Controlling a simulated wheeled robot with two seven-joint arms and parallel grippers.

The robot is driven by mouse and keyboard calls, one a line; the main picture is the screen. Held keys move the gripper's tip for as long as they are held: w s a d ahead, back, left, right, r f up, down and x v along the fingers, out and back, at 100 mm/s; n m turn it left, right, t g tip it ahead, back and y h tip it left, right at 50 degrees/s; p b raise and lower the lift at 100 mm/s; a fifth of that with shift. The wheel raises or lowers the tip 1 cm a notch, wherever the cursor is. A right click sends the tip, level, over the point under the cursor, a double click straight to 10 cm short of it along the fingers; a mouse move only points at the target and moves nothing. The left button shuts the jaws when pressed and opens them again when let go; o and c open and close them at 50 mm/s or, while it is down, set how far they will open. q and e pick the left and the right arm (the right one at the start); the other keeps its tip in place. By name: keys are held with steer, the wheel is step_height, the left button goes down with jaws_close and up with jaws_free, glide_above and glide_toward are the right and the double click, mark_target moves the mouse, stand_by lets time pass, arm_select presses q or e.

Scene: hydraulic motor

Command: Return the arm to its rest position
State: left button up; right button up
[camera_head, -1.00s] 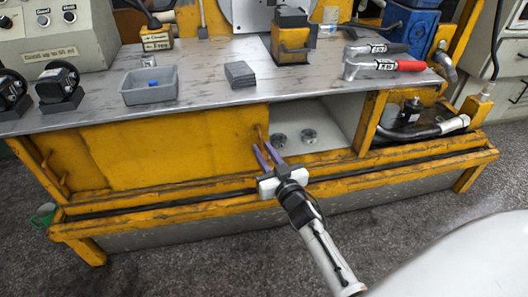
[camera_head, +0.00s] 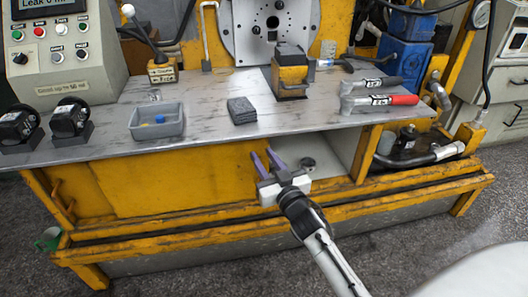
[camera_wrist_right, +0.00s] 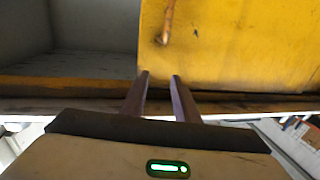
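My right gripper (camera_head: 264,153) is in front of the yellow workbench's lower cabinet, below the tabletop edge. Its two purple fingers point toward the cabinet, near the right edge of the yellow sliding door (camera_head: 180,180). In the right wrist view the gripper's fingers (camera_wrist_right: 160,77) stand apart with nothing between them, pointing at the lower part of the door. The small door handle (camera_wrist_right: 167,22) is above them in that view. The right arm comes in from the bottom right. My left gripper is not in view.
The cabinet's right part is open, with a round metal part (camera_head: 308,164) inside. The tabletop (camera_head: 205,105) holds a grey bin (camera_head: 157,124), a dark block (camera_head: 241,110), and red-handled (camera_head: 392,100) and black-handled tools. A yellow rail (camera_head: 390,200) runs along the bench's lower front.

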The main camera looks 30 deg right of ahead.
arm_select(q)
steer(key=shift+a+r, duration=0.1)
arm_select(e)
steer(key=shift+r, duration=0.15)
stand_by(0.3)
